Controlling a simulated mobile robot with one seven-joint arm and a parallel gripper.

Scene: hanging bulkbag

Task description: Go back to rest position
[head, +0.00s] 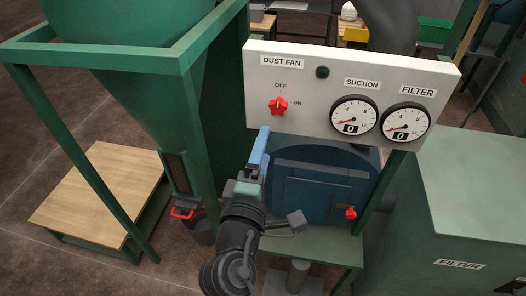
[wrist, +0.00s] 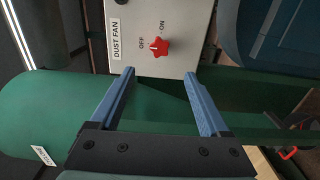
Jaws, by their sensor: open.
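My gripper (head: 264,131) points up toward the white control panel (head: 350,65). Its two blue fingers are spread apart and empty in the wrist view (wrist: 159,73). The red star-shaped dust fan knob (head: 278,106) is on the panel, between the OFF and ON labels; its exact setting is hard to read. In the wrist view the knob (wrist: 160,46) lies just beyond the fingertips, with no finger on it. The suction gauge (head: 354,115) and filter gauge (head: 405,122) both show 0.
A green hopper frame (head: 190,120) stands left of my arm, with a red handle (head: 183,213) at the hopper's outlet. A blue housing (head: 320,185) sits under the panel. A green filter cabinet (head: 480,190) is at right, and a wooden-topped platform (head: 95,190) at left.

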